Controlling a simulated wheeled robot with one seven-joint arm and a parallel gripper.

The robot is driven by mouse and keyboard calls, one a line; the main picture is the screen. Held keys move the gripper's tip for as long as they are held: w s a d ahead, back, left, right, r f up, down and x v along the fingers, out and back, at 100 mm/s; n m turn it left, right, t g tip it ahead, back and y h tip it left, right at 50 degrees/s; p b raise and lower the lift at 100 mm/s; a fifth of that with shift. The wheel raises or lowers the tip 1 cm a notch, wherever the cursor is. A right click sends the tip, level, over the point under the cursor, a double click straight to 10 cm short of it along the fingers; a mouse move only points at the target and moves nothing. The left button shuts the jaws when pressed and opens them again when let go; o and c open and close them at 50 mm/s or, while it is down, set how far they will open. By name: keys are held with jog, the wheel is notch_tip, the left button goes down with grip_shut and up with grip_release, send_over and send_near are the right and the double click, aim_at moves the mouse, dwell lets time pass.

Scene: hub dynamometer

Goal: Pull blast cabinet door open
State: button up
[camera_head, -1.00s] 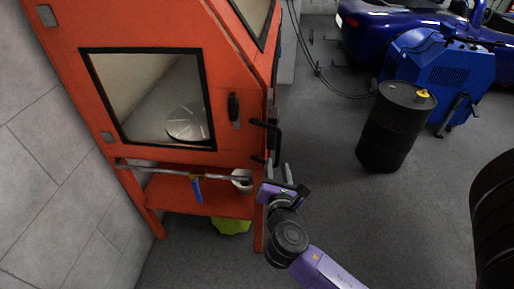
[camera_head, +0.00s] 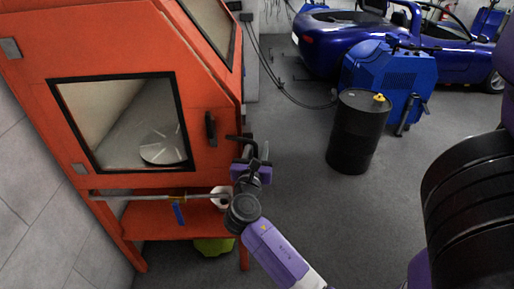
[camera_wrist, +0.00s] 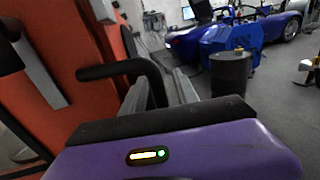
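The orange blast cabinet (camera_head: 120,60) stands at the left, its windowed front door (camera_head: 60,66) looking closed. A black upright handle (camera_head: 211,128) is on its front, right of the window. A black bent bar handle (camera_head: 238,138) sticks out at the cabinet's right edge; it also shows large in the wrist view (camera_wrist: 118,70). My gripper (camera_head: 256,156) is at this bar handle. In the wrist view its two grey fingers (camera_wrist: 166,90) are apart, with the bar's bent end running down at or between them. I cannot tell if they touch it.
A black drum (camera_head: 357,135) and a blue machine (camera_head: 390,80) stand to the right, with a blue car (camera_head: 400,30) behind. A shelf (camera_head: 150,222) lies under the cabinet, with a metal rod above it. Grey floor is free between cabinet and drum.

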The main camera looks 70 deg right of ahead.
jog(key=shift+d, duration=0.2)
grip_shut()
dwell(1.3)
